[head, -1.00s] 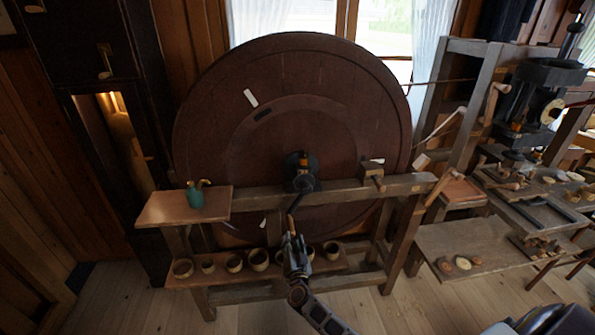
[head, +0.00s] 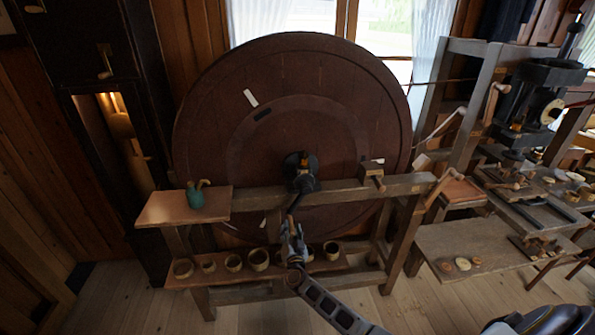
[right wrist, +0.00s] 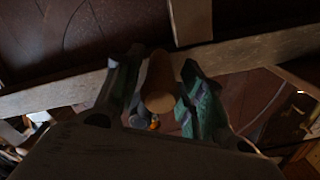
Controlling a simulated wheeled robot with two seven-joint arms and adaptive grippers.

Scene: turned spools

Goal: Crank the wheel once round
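The wheel (head: 230,150) is a large dark red-brown disc upright behind a wooden bench frame, with a pale mark near its upper left rim. Its dark metal hub (head: 303,165) sits at the middle, and a dark crank arm (head: 294,204) slants down from it. My right gripper (head: 291,228) is at the crank's lower end. In the right wrist view a wooden crank handle (right wrist: 159,88) shows nearly end-on between the two fingers of this gripper (right wrist: 160,75). The fingers lie close along both its sides and look shut on it. My left gripper is not in view.
The bench beam (head: 340,193) crosses the wheel's front. A green pot (head: 195,198) stands on a board (head: 150,210) at left. Several wooden cups (head: 258,260) stand on the low shelf beside my right gripper. A small wooden block (head: 371,170) is on the beam. A cluttered workbench (head: 470,240) stands at right.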

